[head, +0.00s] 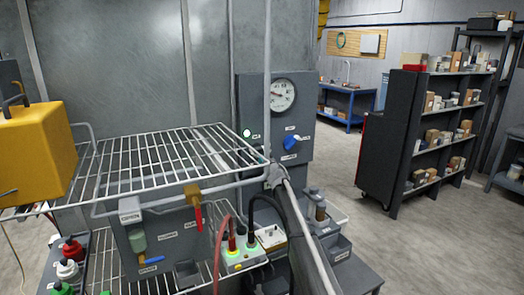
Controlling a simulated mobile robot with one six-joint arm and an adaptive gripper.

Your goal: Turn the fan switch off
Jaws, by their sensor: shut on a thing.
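The switch panel (305,107) is a grey upright box behind the wire rack, with a round dial gauge (282,95) at its top. A blue rotary knob (291,142) sits on it, its handle tilted from lower left to upper right. Small white labels surround the knob, too small to read surely. A pale green lamp (246,133) is on the panel's left part. The knob is unobstructed in the head view. I cannot make out my gripper in this view, and nothing is seen touching the knob.
A wire rack (165,160) and a grey rail (310,235) stand before the panel. A yellow block (35,150) is at the left. Below are a red-handled valve (198,215) and a box with red and black leads (243,258). Shelves (430,130) stand right, with open floor between.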

